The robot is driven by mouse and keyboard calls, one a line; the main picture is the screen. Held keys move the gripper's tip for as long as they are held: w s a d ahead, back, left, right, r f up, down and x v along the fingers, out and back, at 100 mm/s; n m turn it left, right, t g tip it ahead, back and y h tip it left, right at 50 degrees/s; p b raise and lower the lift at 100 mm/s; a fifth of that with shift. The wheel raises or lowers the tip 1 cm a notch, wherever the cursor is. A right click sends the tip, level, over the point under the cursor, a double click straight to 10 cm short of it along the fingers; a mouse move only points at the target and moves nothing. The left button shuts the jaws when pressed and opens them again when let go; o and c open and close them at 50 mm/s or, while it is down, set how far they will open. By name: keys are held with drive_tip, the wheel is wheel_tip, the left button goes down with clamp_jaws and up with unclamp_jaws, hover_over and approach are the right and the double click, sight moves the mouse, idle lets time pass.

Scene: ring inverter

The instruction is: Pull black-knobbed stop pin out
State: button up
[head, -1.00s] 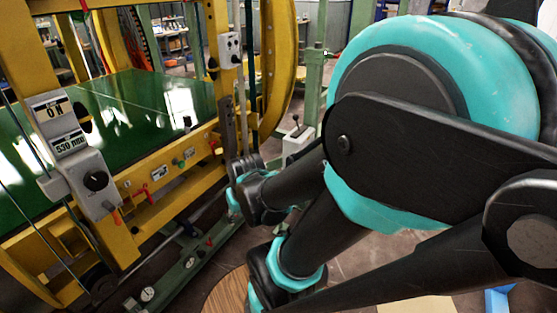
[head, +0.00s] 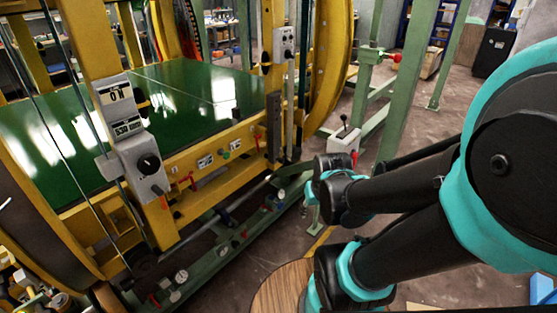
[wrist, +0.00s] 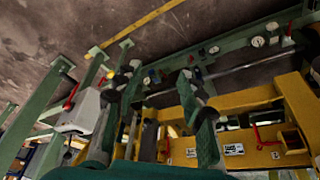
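I cannot single out the black-knobbed stop pin for certain in either view. A lever with a black knob (head: 344,118) stands on a pale box beside the machine, and a round black knob (head: 149,165) is on the grey control box. Small dark parts on the yellow frame are too small to tell apart. My gripper (wrist: 158,78) shows in the wrist view with its two fingers spread and nothing seen between them. It points toward the machine's lower side, and I see no contact. In the head view its fingers are not clear.
The yellow ring machine (head: 215,150) with a green bed (head: 190,90) fills the left. A green lower rail (head: 225,235) carries gauges and small handles. A green post with a red knob (head: 395,58) stands behind. Open floor (head: 440,140) lies between it and my arm.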

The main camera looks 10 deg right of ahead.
drive_tip(key=shift+o, duration=1.2)
drive_tip(key=shift+w, duration=0.2)
drive_tip(key=m+t+y, duration=0.4)
drive_tip(key=m, duration=2.2)
hover_over(284, 161)
drive_tip(key=s+d, duration=0.6)
drive_tip(key=s, duration=0.6)
wheel_tip(284, 161, down, 5)
drive_tip(key=x, duration=1.7)
drive_tip(key=shift+a+r, duration=0.15)
drive_tip(key=shift+a, duration=0.1)
drive_tip(key=shift+c, duration=0.2)
drive_tip(key=shift+s+d+t, duration=0.1)
drive_tip(key=shift+t, duration=0.2)
clamp_jaws()
